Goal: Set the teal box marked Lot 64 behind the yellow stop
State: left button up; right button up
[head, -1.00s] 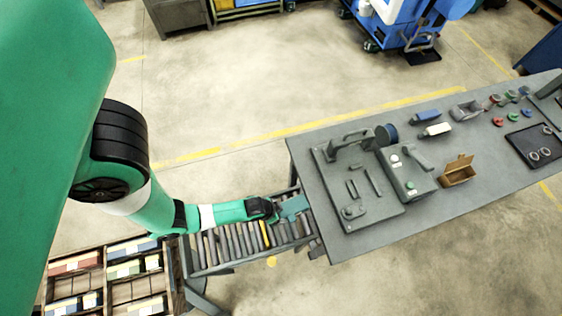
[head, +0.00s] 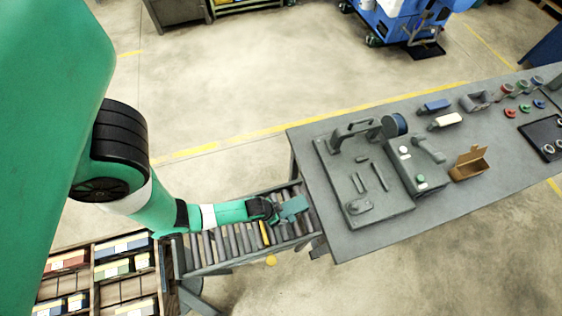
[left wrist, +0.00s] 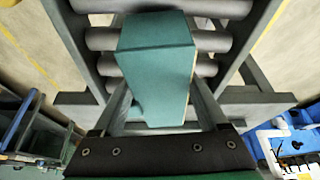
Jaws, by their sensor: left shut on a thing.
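The teal box (head: 294,206) is at the far end of the roller conveyor (head: 222,262), close to the grey workbench. In the left wrist view the teal box (left wrist: 156,62) sits between the two fingers, over the rollers; no lot mark is readable on the faces I see. My left gripper (head: 280,213) is shut on it. I cannot tell whether the box touches the rollers. The yellow stop (head: 264,233) is a thin bar across the rollers, just left of the box and near my gripper. My right gripper is not in view.
The grey workbench (head: 440,215) holds a grinding fixture, an open brown box (head: 469,163), bottles and rings. A wooden crate (head: 95,250) with several coloured boxes stands at the conveyor's left end. Conveyor side rails flank the rollers.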

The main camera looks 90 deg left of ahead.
pick_arm(q)
jog(key=shift+f, duration=0.3)
dwell(0.6)
jog(key=o, duration=1.3)
jog(key=shift+c, duration=0.2)
notch_tip(320, 180, up, 8)
jog(key=p, duration=0.7)
